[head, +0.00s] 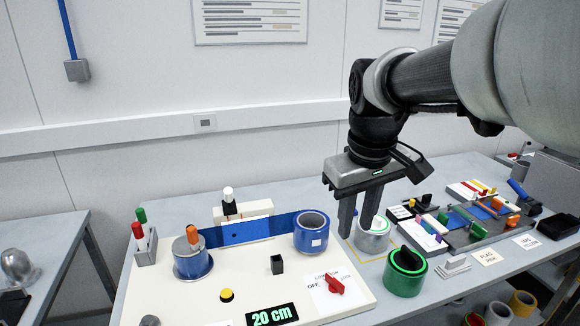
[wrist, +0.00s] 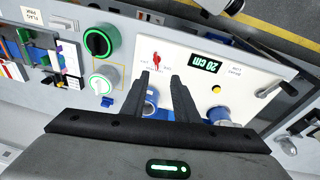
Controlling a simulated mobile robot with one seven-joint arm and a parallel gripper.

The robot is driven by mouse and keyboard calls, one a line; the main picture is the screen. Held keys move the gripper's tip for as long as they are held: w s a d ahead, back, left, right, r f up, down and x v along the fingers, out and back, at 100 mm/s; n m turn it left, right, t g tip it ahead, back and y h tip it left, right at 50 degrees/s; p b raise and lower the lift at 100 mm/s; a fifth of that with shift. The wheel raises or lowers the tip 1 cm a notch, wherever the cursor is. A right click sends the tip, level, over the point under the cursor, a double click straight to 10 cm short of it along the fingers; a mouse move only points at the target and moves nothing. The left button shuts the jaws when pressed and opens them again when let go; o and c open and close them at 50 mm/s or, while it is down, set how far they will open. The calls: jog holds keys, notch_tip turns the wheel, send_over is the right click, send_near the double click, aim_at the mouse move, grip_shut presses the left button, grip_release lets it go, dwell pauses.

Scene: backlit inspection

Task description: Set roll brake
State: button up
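The white board (head: 240,277) carries a blue strip (head: 250,228) running between a left blue roll (head: 190,262) with an orange piece on top and a right blue roll (head: 311,233). A red knob (head: 334,284) stands on a white label at the board's front right; part of the lettering is too small to read. In the wrist view the red knob (wrist: 156,58) shows just beyond the fingertips. My gripper (head: 356,231) is open and empty, fingers pointing down, right of the right roll. Its open fingers also show in the wrist view (wrist: 160,78).
A display (head: 272,316) reads 20 cm; a yellow button (head: 227,295) and a black post (head: 277,264) are on the board. A black-and-green roll (head: 405,272) and a white-and-green roll (head: 374,240) stand right of it. A crowded tray (head: 460,240) lies farther right.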

aim_at(334, 279)
jog(key=w+f+n+g+b, duration=0.2)
jog(key=w+f+n, duration=0.1)
jog(key=w+f, duration=0.6)
jog(key=f+b, duration=0.1)
jog(key=f, duration=1)
jog(key=w+f+b, duration=0.1)
jog(key=f, duration=0.4)
jog(key=shift+a+f+b, duration=0.1)
jog(key=shift+f+b, duration=0.25)
jog(key=shift+c, duration=0.4)
grip_shut()
